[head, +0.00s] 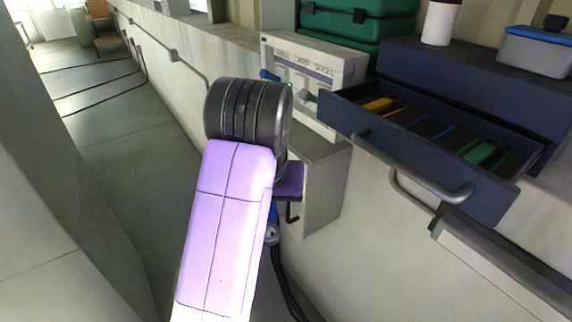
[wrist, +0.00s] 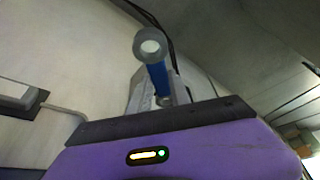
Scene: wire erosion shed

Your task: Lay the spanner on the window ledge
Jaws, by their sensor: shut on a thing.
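The spanner (wrist: 157,76), with a blue handle and a grey ring end, sticks out beyond the dark edge of my gripper (wrist: 165,102) in the wrist view. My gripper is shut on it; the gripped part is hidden. In the head view, the spanner's ring end (head: 272,236) hangs low beside my purple arm, close to the wall, with my gripper mostly hidden behind the arm. A long pale ledge (head: 190,32) runs along the wall top at the upper left; I cannot tell for certain that it is the window ledge.
An open navy drawer (head: 430,185) with coloured items juts out at the right. A white panelled box (head: 315,75) and green cases (head: 355,25) stand behind my arm. A grey block (head: 322,190) projects from the wall. The floor (head: 110,145) at the left is clear apart from cables.

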